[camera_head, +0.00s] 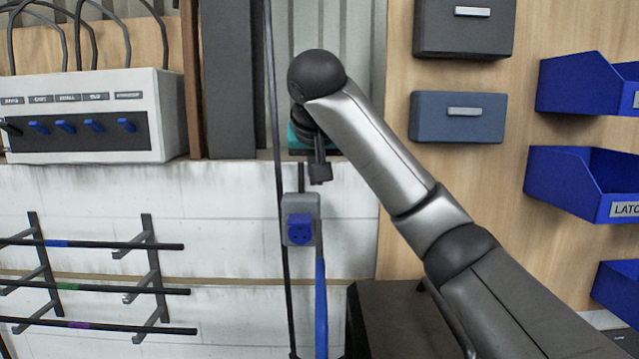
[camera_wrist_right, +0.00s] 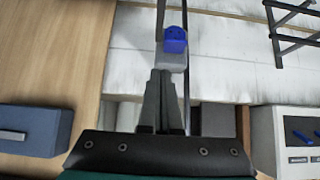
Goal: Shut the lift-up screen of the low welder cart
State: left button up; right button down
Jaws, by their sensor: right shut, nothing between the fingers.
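My right gripper (camera_head: 320,172) hangs at the end of my arm, which comes in from the right in the head view. Its fingers are together and empty, pointing down. In the wrist view the shut fingers (camera_wrist_right: 160,78) point up the picture at the wall. A dark, flat-topped box (camera_head: 388,315) stands low behind my forearm at the bottom of the head view. Its front is cut off, and I cannot tell whether it is the welder cart. No lift-up screen can be made out in either view. My left gripper is not in view.
A grey outlet box with a blue socket (camera_head: 300,228) is just below my right gripper. A thin dark pole (camera_head: 275,130) stands beside it. A rack with dark rods (camera_head: 95,290) is at left, blue bins (camera_head: 570,190) at right, and drawers (camera_head: 458,117) above my forearm.

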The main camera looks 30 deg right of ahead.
aim_at(317, 225)
jog(key=b+x, duration=0.1)
jog(key=x, duration=0.3)
jog(key=shift+s+a+f, duration=0.1)
jog(key=shift+f, duration=0.2)
jog(key=x, duration=0.2)
jog(key=p+x, duration=0.1)
jog(key=x, duration=0.2)
jog(key=shift+d+r, duration=0.15)
jog(key=shift+d, duration=0.1)
notch_tip(317, 225, down, 2)
jog(key=shift+s+f+p, duration=0.1)
jog(key=shift+p, duration=0.3)
jog(key=shift+a+f, duration=0.1)
jog(key=shift+f, duration=0.65)
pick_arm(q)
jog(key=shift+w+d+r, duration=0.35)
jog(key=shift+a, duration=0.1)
pick_arm(e)
jog(key=shift+f, duration=0.1)
